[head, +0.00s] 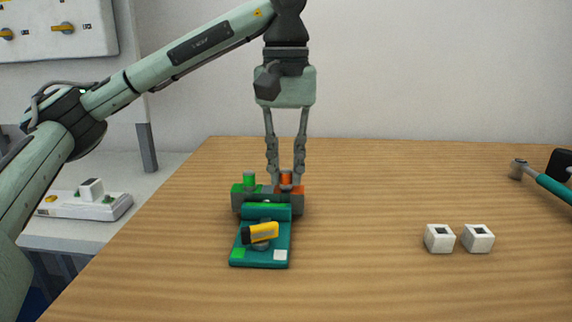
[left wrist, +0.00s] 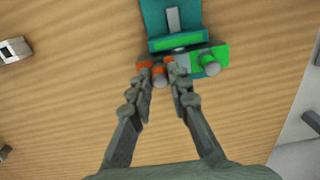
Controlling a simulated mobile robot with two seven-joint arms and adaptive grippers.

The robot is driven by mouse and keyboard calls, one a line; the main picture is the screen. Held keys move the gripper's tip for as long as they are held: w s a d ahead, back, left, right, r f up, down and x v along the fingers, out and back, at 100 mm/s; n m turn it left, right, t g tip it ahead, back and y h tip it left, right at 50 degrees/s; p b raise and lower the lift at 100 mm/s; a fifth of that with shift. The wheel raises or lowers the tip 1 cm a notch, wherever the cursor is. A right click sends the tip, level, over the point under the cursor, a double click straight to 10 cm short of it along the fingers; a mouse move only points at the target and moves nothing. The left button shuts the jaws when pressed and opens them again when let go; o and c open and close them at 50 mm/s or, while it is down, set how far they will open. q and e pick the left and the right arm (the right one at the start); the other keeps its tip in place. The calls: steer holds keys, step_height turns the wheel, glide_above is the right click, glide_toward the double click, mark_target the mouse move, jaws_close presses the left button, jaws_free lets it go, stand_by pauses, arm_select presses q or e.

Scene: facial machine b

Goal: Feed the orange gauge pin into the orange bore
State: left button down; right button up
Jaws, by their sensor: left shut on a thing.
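The orange gauge pin (head: 286,178) stands upright at the orange end (head: 291,189) of the grey block at the back of a teal machine (head: 240,250). My left gripper (head: 285,174) points straight down with its fingers on the pin, shut on it. In the left wrist view, the fingertips (left wrist: 161,72) close around the pin right over the orange end (left wrist: 143,66). The orange bore's mouth is hidden by the fingers and pin, so I cannot tell how deep the pin sits. My right gripper is not in view.
A green pin (head: 249,180) stands in the green end (head: 238,195) of the block, close left of my fingers. The machine has a yellow lever (head: 262,232). Two white cubes (head: 439,239) (head: 478,239) and a teal-handled tool (head: 553,188) lie right. Table between is clear.

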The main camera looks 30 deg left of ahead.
mark_target(286, 170)
arm_select(q)
steer(key=shift+f, duration=0.25)
stand_by(0.3)
steer(key=c, duration=1.7)
jaws_free()
steer(key=shift+r, duration=0.15)
steer(key=shift+r+p, duration=2.4)
steer(key=shift+p, duration=0.25)
steer(key=shift+o, duration=0.3)
steer(key=o, duration=0.5)
